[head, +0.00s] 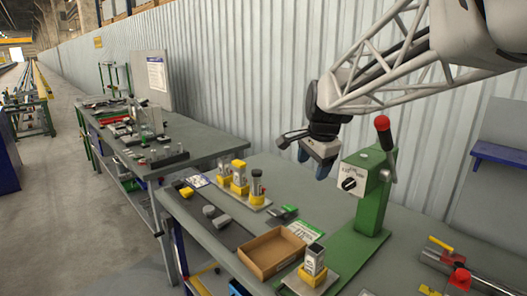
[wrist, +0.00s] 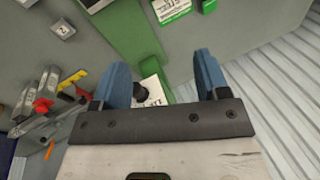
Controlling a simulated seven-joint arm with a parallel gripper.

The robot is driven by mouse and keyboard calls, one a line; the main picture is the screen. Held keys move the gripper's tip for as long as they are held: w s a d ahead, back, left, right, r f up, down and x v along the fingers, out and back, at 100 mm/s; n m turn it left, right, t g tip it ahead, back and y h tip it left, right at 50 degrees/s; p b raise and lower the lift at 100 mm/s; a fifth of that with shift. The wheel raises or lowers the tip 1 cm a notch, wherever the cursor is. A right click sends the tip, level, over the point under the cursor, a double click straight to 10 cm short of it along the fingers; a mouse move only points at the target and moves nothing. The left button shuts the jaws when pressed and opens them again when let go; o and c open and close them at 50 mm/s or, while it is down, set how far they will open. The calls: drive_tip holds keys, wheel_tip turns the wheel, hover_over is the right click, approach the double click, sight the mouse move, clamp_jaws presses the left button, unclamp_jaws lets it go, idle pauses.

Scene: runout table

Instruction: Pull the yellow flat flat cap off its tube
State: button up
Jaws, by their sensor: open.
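A dark, slim tube (head: 257,187) stands on a light plate in the middle of the bench, with a small yellow cap (head: 257,173) on top. Just left of it stands a pale tube (head: 239,178) with a wider yellow cap (head: 238,163) and a yellow base. I cannot tell for sure which cap is the flat one. My gripper (head: 316,160) hangs higher up, to the right of both tubes and apart from them, close to the green press. In the wrist view, its blue fingers (wrist: 160,64) are spread with nothing held between them. Neither tube can be made out there.
The green press (head: 374,185) with a red-knobbed lever stands right of the tubes. A cardboard tray (head: 271,252) and a grey-topped block (head: 314,259) on a yellow base sit nearer the front. Red and yellow tools (head: 455,262) lie at right. A corrugated wall rises behind.

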drive_tip(key=w+a+m, duration=0.2)
drive_tip(key=w+a, duration=0.1)
drive_tip(key=w, duration=0.4)
drive_tip(key=w+a+m, duration=0.3)
drive_tip(key=w, duration=0.5)
drive_tip(key=m+y, duration=0.2)
drive_tip(key=m, duration=0.9)
hover_over(239, 163)
drive_tip(key=s+d, duration=0.1)
drive_tip(key=d, duration=0.1)
drive_tip(key=f, duration=1.3)
drive_tip(key=shift+s+f, duration=0.15)
drive_tip(key=shift+s, duration=0.05)
drive_tip(key=shift+f, duration=0.1)
drive_tip(key=shift+x, duration=3.85)
clamp_jaws()
